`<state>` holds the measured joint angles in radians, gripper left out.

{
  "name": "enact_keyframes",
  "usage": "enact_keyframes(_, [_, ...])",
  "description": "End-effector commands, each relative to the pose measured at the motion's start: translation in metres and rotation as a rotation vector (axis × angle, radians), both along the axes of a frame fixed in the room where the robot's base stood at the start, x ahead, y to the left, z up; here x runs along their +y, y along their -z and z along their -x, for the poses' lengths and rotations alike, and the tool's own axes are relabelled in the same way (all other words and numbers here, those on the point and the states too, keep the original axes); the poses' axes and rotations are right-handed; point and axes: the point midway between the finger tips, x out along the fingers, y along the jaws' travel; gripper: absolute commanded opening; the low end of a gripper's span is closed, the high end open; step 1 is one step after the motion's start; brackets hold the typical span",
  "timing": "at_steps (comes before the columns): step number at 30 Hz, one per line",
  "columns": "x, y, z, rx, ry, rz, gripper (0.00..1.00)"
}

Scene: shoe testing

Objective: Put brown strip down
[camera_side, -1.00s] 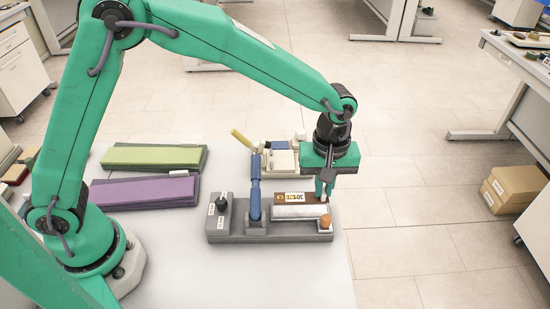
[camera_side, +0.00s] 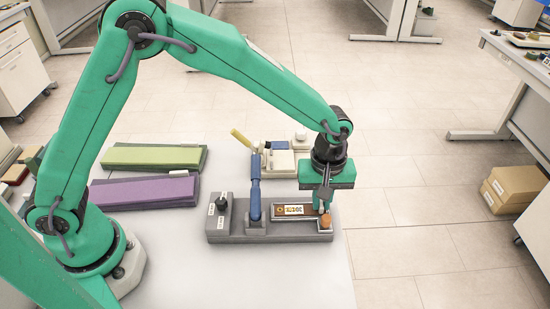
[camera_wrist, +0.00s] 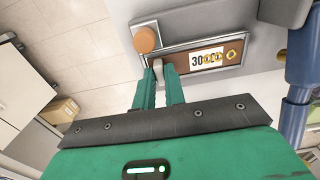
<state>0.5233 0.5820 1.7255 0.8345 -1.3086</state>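The brown strip (camera_side: 289,210), with a white label and yellow rings, lies along the metal-edged bed of the grey testing device (camera_side: 230,238). The strip also shows in the wrist view (camera_wrist: 229,56), flat inside the bed's silver frame. My gripper (camera_side: 321,211) is low over the strip's right end, beside the orange knob (camera_side: 326,222). In the wrist view my gripper (camera_wrist: 159,70) has its fingertips on either side of a small pale tab (camera_wrist: 157,66) at the strip's end. The fingers hide part of that end.
A blue lever (camera_side: 255,190) stands upright left of the strip, with a black knob (camera_side: 223,202) further left. Green (camera_side: 155,156) and purple (camera_side: 145,191) slabs lie at the left. White blocks (camera_side: 280,160) stand behind the device. Bare white tabletop lies in front.

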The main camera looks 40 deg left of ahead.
Motion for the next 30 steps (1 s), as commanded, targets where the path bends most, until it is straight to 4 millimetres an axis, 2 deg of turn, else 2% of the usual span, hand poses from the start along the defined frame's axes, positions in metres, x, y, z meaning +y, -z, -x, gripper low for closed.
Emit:
enact_keyframes(1, [0.000,0.000,0.000,0.000,0.000,0.000,0.22])
enact_keyframes(3, [0.000,0.000,0.000,0.000,0.000,0.000,0.30])
enact_keyframes(17, [0.000,-0.007,0.000,-0.001,0.000,0.001,0.30])
enact_keyframes(23, [0.000,-0.027,-0.001,-0.003,0.000,0.001,0.30])
enact_keyframes(30, [0.000,-0.065,-0.001,-0.004,0.000,0.003,0.30])
